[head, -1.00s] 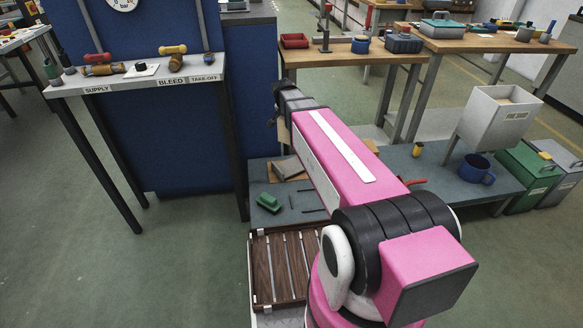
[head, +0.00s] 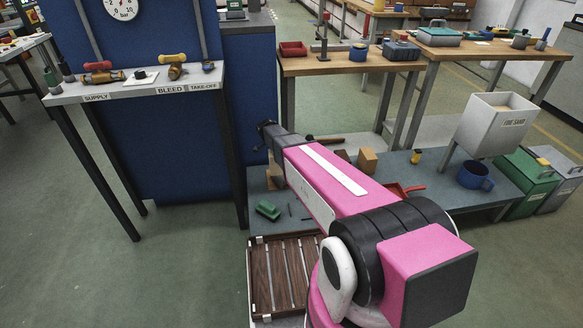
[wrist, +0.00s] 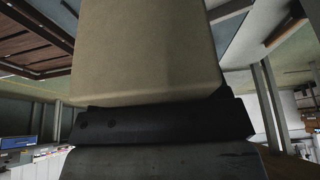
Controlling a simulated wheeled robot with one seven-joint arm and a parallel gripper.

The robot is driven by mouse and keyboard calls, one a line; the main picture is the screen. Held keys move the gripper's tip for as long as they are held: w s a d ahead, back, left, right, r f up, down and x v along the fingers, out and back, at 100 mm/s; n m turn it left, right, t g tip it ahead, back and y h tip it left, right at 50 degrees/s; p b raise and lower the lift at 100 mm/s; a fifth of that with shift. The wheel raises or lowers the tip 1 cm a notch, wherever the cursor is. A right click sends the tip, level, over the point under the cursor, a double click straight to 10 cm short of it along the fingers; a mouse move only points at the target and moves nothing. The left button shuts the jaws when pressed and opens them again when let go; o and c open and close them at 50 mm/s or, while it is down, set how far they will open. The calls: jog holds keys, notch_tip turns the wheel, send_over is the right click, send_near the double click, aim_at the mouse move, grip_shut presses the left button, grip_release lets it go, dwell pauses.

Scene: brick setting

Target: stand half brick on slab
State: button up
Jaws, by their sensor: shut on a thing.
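A large tan block, which I take to be the half brick (wrist: 145,50), fills the middle of the wrist view. My gripper (wrist: 155,105) is shut on it, with the black jaw parts against its lower edge in that picture. In the head view my arm reaches away over the low grey bench, and its black wrist end (head: 272,132) shows at the bench's far left.
On the low bench (head: 425,175) are an orange-tan block (head: 367,160), a dark reddish block (head: 343,155), a green brush-like item (head: 268,210), a red-handled tool (head: 405,189) and a blue mug (head: 475,173). A blue panel (head: 160,130) stands close left of my arm.

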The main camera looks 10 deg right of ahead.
jog(key=shift+w+d+f, duration=1)
jog(key=shift+w+f, duration=0.5)
jog(key=shift+f, duration=0.25)
jog(key=shift+w+d+f, duration=1)
jog(key=shift+w+f, duration=0.5)
jog(key=shift+f, duration=0.2)
jog(key=shift+w+d+f, duration=1)
jog(key=shift+w+f, duration=0.5)
jog(key=shift+f, duration=0.25)
jog(key=o, duration=1.3)
jog(key=shift+f, duration=0.15)
